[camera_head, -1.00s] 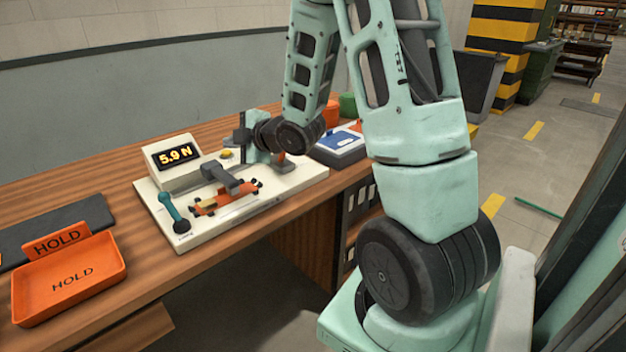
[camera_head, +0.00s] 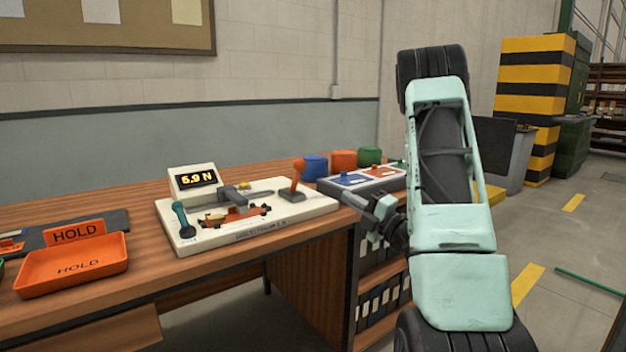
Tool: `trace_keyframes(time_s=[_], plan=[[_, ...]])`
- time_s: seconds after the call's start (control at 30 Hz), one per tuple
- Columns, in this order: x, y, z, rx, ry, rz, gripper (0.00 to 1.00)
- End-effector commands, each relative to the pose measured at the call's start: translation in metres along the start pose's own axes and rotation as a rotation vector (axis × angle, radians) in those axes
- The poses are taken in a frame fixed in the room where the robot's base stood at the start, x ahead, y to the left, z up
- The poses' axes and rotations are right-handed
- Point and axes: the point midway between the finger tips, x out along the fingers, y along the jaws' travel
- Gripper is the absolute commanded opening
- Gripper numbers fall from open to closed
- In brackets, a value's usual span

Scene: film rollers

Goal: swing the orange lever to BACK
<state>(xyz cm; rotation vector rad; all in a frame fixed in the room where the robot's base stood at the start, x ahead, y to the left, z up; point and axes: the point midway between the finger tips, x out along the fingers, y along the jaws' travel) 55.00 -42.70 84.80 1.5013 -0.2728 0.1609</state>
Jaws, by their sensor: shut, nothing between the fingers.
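The orange lever (camera_head: 296,179) stands at the right end of the cream test board (camera_head: 318,204). Its round knob tops a short stem that leans slightly to the right, and its base is in plain view. No label reading BACK can be made out near it. My gripper (camera_head: 347,197) is to the right of the lever, near the board's right edge and the table's front corner. It is shut and empty, apart from the lever, with its fingers pointing left.
The board also carries a display (camera_head: 196,180) reading 5.9 N, a teal handle (camera_head: 182,220) and a grey clamp over an orange part (camera_head: 232,215). An orange HOLD tray (camera_head: 75,268) lies left. A grey case (camera_head: 365,182) and coloured bins (camera_head: 343,160) stand behind my gripper.

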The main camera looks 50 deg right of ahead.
Motion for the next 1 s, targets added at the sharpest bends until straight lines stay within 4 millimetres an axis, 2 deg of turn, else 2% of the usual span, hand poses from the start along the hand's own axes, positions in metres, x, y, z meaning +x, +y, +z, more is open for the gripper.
trace_keyframes(time_s=[0.17,0.27,0.8,1.0], plan=[[0.003,0.0,-0.001,0.001,0.002,0.0,0.0],[0.012,0.001,-0.001,0.0,0.002,0.001,0.0],[0.114,0.001,-0.001,0.0,0.002,0.001,0.0],[0.135,0.0,-0.001,0.001,0.001,0.0,0.0]])
